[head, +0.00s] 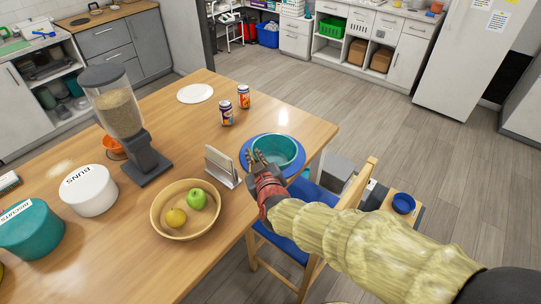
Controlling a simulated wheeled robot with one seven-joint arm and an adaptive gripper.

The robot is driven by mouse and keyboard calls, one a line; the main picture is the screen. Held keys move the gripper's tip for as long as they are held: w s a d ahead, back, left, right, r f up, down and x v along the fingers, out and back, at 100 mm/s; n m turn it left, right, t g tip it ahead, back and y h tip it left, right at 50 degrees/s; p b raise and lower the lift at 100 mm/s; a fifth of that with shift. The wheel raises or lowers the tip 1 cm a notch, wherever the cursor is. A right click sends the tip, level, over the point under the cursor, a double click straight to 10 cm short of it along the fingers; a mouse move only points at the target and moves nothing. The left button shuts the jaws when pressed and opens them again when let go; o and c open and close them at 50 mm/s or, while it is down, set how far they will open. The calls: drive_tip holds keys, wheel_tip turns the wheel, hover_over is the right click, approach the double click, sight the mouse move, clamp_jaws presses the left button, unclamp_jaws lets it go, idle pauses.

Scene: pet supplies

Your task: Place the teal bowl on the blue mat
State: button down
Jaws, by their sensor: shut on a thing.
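The teal bowl (279,148) is upright near the table's right edge. My gripper (261,163) is shut on its near left rim. The round blue mat (299,169) shows around and below the bowl, which appears over the middle of it. From this angle I cannot tell whether the bowl's base touches the mat. My gripper and forearm come in from the lower right and hide part of the bowl's near side and the mat's near edge.
A metal holder (222,167) stands just left of the mat, with two cans (243,96) behind. A wooden fruit bowl (182,231) and a food dispenser (118,115) stand farther left. A chair (284,243) is against the table's right side.

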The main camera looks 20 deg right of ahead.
drive_tip(key=w+f+b, duration=0.1)
drive_tip(key=w+f, duration=0.2)
drive_tip(key=w, duration=0.1)
drive_tip(key=w+f+b, duration=0.2)
drive_tip(key=w+f, duration=0.1)
drive_tip(key=w, duration=0.1)
drive_tip(key=w+f+b, duration=0.2)
drive_tip(key=w+f, duration=0.1)
drive_tip(key=w, duration=0.2)
drive_tip(key=shift+w+f, duration=0.1)
drive_tip(key=shift+f, duration=0.05)
drive_tip(key=shift+w+f+b, duration=0.15)
drive_tip(key=shift+f+b, duration=0.35)
drive_tip(key=shift+f, duration=0.45)
drive_tip(key=shift+w+f+b, duration=0.1)
drive_tip(key=shift+f+b, duration=0.35)
drive_tip(key=shift+f, duration=0.45)
drive_tip(key=shift+f, duration=0.2)
drive_tip(key=c, duration=2)
unclamp_jaws()
